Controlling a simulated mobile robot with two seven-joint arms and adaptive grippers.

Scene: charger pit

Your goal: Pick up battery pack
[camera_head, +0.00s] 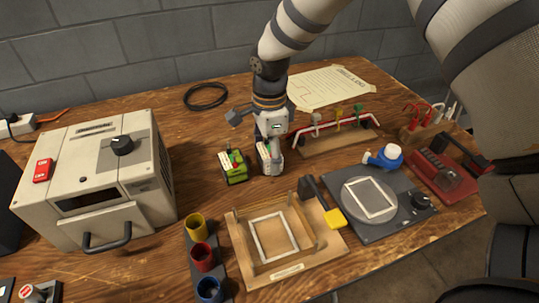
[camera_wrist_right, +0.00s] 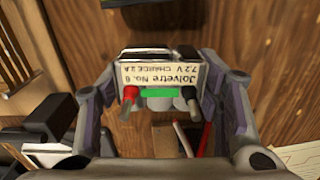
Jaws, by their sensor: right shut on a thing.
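My right gripper (camera_head: 271,140) reaches down from the top of the head view and is shut on a pale battery pack (camera_head: 270,160). In the wrist view the pack (camera_wrist_right: 160,72) sits between the two fingers. Its label reads "Jolvetre No. 6, 7.2 V, charge 2 A", with a red and a dark terminal and a green strip. I cannot tell whether the held pack touches the bench. My left gripper is not in view.
A beige box with a handle (camera_head: 95,185) stands at left. A wooden frame tray (camera_head: 245,262) and coloured cups (camera_head: 201,256) are in front. A dark hot-plate-like unit (camera_head: 365,233) and a red device (camera_head: 440,180) are right.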

